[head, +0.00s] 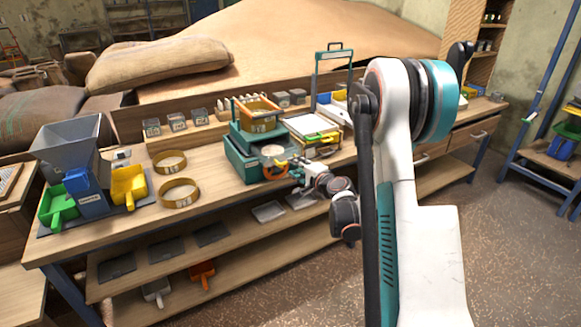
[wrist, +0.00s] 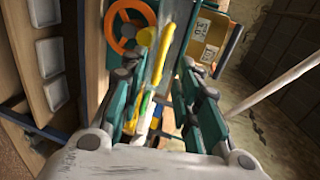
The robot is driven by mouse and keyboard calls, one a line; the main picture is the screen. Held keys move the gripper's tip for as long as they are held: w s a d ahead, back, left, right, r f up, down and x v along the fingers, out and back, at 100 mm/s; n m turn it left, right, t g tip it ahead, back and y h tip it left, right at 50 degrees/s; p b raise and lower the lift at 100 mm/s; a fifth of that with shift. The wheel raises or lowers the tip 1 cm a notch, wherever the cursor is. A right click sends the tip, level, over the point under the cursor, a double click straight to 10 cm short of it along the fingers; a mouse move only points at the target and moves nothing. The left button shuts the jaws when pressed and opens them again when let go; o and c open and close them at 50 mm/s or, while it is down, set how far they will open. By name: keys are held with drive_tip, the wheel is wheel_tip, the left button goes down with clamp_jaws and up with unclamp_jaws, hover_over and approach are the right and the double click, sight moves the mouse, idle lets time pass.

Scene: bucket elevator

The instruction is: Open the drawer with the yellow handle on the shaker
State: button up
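The teal shaker (head: 243,164) stands on the workbench with a wooden box on top and an orange handwheel on its front. The handwheel (wrist: 128,30) also shows in the wrist view at upper left. The yellow handle (wrist: 158,55) is a long bar running between my fingertips in the wrist view; contact cannot be made out. My gripper (head: 298,173) is at the shaker's front right, its fingers apart. In the wrist view my gripper (wrist: 160,66) is open around the bar. The drawer's front is mostly hidden, and I cannot tell how far it is out.
Two brass sieve rings (head: 179,193) and a grey hopper (head: 68,143) with green and yellow scoops stand to the left. A yellow-framed tray (head: 318,130) stands just right of the shaker. The lower shelf (head: 185,262) holds grey trays. Floor in front is clear.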

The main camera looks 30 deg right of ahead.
drive_tip(key=b+x, duration=0.1)
drive_tip(key=x, duration=0.4)
drive_tip(key=shift+s, duration=0.1)
clamp_jaws()
